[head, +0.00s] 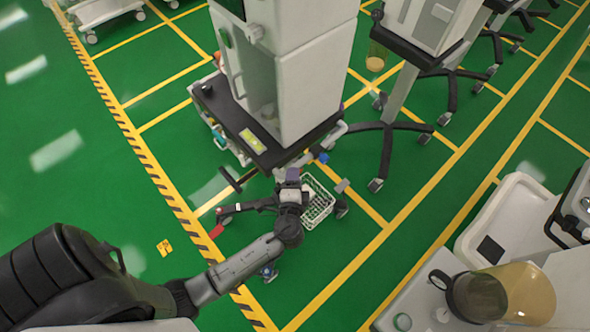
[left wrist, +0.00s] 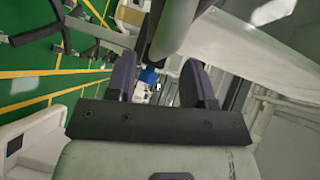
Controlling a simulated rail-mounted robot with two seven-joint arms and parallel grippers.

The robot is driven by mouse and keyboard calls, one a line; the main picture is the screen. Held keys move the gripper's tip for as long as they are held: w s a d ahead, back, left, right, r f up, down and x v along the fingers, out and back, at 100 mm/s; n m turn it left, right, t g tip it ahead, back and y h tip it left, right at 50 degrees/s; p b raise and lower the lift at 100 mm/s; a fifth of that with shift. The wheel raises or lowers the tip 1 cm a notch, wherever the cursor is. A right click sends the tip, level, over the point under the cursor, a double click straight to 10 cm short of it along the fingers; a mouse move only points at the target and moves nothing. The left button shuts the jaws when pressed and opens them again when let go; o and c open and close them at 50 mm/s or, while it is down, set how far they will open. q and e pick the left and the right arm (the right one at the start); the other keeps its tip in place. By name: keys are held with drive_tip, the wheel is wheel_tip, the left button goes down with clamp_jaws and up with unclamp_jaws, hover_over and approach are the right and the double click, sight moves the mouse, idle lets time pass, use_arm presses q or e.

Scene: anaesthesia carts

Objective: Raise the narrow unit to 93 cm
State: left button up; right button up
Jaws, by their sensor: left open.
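A tall, narrow white unit (head: 290,75) stands at the upper middle of the head view, with a black platform (head: 250,135) at its lower end and a wheeled base below. A blue part (head: 322,157) shows just under the platform; a blue part (left wrist: 148,75) also shows in the left wrist view. My left gripper (head: 292,174) is below the platform's front edge, above the base. In the left wrist view my left gripper (left wrist: 160,82) has its purple fingers apart, with a grey bar (left wrist: 175,30) ahead of them. I cannot tell whether they touch it. My right gripper is not in view.
A white wire basket (head: 318,203) sits on the base beside my gripper. A second unit on a grey pole (head: 400,92) stands to the right. A white tray (head: 505,222) and an amber jar (head: 525,290) are at lower right.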

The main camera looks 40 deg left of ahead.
use_arm(q)
drive_tip(key=v, duration=1)
drive_tip(key=shift+b, duration=0.35)
idle(0.3)
